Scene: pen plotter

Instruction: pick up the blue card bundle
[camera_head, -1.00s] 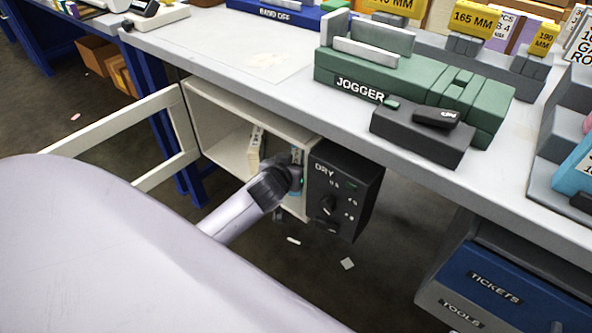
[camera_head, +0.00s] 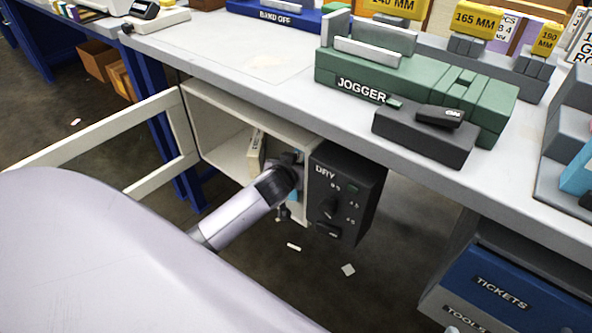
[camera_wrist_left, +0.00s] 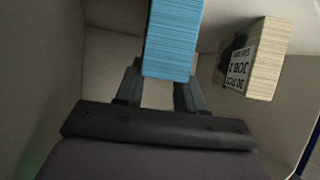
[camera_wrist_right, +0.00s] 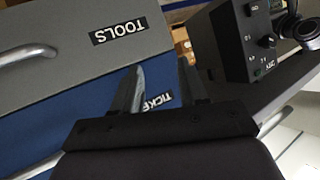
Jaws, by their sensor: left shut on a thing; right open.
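The blue card bundle (camera_wrist_left: 172,40) is between the fingers of my left gripper (camera_wrist_left: 160,85) in the left wrist view, and the gripper is shut on it. In the head view the left gripper (camera_head: 290,172) is inside the mouth of the white dryer cabinet (camera_head: 225,150), and only a bit of the blue bundle (camera_head: 293,195) shows beside it. My right gripper (camera_wrist_right: 160,90) is open and empty, in front of the drawers marked TICKETS and TOOLS.
A cream card bundle with a label (camera_wrist_left: 255,60) stands in the cabinet beside the blue one; it also shows in the head view (camera_head: 256,152). The open door frame (camera_head: 110,130) is at left. The black DRY control box (camera_head: 345,190) adjoins the cabinet at right. The bench (camera_head: 270,75) is above.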

